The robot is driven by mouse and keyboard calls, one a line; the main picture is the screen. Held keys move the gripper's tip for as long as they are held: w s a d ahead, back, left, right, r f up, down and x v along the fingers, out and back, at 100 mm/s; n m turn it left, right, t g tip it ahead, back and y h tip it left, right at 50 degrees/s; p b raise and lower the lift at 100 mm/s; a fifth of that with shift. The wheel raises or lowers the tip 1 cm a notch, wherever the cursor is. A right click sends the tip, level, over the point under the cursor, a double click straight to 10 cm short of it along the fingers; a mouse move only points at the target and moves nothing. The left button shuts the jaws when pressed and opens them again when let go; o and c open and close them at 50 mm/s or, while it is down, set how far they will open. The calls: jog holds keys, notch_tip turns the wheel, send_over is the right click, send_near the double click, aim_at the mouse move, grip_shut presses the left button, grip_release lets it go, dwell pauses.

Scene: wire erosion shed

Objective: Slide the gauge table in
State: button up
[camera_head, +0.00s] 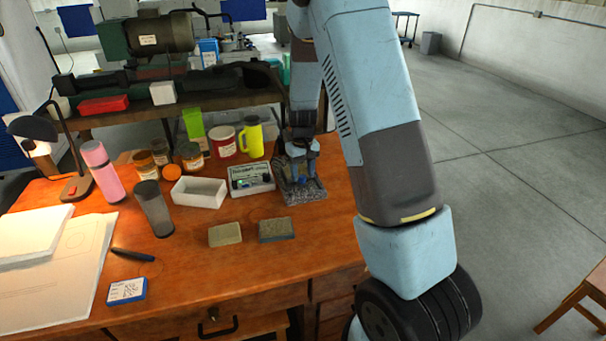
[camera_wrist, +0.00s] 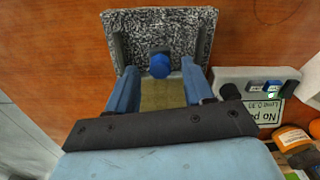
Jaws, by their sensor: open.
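The gauge stand has a speckled grey stone base (camera_head: 305,196) on the desk, below my gripper. It also shows at the top of the wrist view (camera_wrist: 150,25). A blue round knob (camera_wrist: 160,66) stands over the base, between my fingertips. Behind the knob, an olive-brown flat surface (camera_wrist: 162,96) shows between the fingers; I cannot tell whether it is the gauge table. My gripper (camera_wrist: 158,72) is open, with a blue finger on each side of the knob and visible gaps. In the head view my gripper (camera_head: 300,178) covers much of the stand.
A labelled grey box (camera_head: 250,179) stands close left of the stand, with a white tray (camera_head: 198,193) beyond. Two blocks, tan (camera_head: 225,235) and grey (camera_head: 276,230), lie nearer. The desk right of the stand is clear.

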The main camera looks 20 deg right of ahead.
notch_tip(320, 180, up, 13)
dwell(0.4)
jog(key=shift+f, duration=0.15)
jog(key=shift+c, duration=0.4)
